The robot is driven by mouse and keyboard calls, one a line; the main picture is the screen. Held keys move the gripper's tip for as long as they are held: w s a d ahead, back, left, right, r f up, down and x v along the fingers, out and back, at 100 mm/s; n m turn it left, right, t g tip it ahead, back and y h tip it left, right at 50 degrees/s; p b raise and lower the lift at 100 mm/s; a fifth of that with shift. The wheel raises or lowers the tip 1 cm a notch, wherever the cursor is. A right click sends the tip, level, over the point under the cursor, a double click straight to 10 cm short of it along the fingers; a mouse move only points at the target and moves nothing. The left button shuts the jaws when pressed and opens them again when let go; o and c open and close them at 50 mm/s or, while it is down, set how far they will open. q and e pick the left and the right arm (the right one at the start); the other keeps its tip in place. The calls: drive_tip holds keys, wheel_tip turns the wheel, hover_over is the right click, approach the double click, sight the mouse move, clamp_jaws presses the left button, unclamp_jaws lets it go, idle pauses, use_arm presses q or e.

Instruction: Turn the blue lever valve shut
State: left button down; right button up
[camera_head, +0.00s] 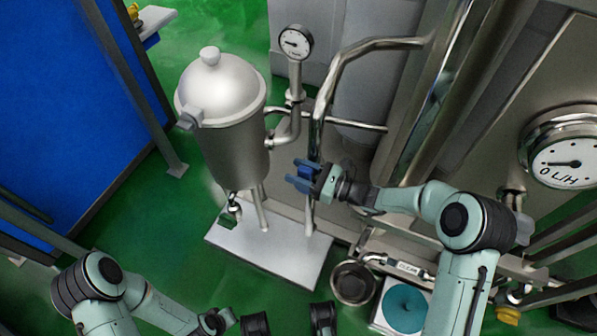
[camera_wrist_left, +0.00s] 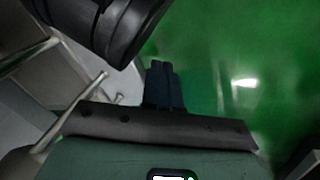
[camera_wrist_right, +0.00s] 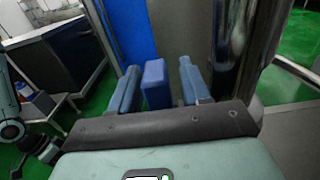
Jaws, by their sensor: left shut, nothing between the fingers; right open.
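The blue lever (camera_wrist_right: 155,84) shows in the right wrist view as an upright blue block beside a shiny vertical pipe. My right gripper (camera_wrist_right: 160,88) is open, with one blue finger on each side of the lever. Small gaps show between the lever and both fingers. In the head view, my right gripper (camera_head: 302,177) is at the vertical pipe right of the steel vessel, and its fingers largely hide the lever. My left gripper (camera_wrist_left: 163,85) is shut and empty, above green floor in the left wrist view. The valve body is not clearly visible.
A domed steel vessel (camera_head: 234,148) stands on a light base plate (camera_head: 280,258). A small gauge (camera_head: 295,42) rises behind it, and a large flow gauge (camera_head: 565,160) is at right. A green-handled valve (camera_head: 228,222) hangs under the vessel. Bent steel pipes (camera_head: 372,45) crowd the right side.

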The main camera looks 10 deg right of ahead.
drive_tip(key=shift+w+a, duration=0.1)
drive_tip(key=shift+a, duration=0.05)
drive_tip(key=shift+c, duration=0.3)
clamp_jaws()
